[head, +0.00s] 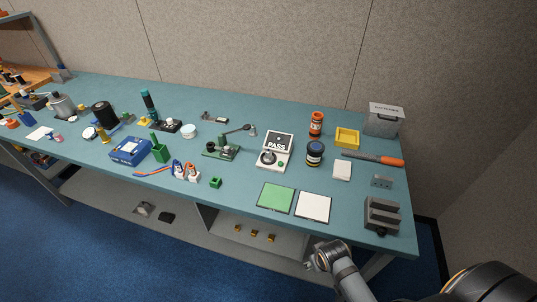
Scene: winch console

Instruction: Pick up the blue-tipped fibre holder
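Two small white holders with coloured parts stand side by side near the table's front edge, left of centre in the head view. The left one (178,169) shows blue at its top, and the right one (192,173) shows orange and blue. They are too small to tell surely which is the blue-tipped fibre holder. An orange and blue strand lies to their left. My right gripper (312,264) is low at the front, below the table's front edge and well right of the holders, touching nothing visible. Its fingers are too small to read. My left gripper is not in view.
A green block holder (160,150) and a blue box (130,150) stand left of the holders. A small green cube (215,183) is to their right. A green mat (275,197) and white mat (313,206) lie near the front edge. A grey vise (382,215) stands far right.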

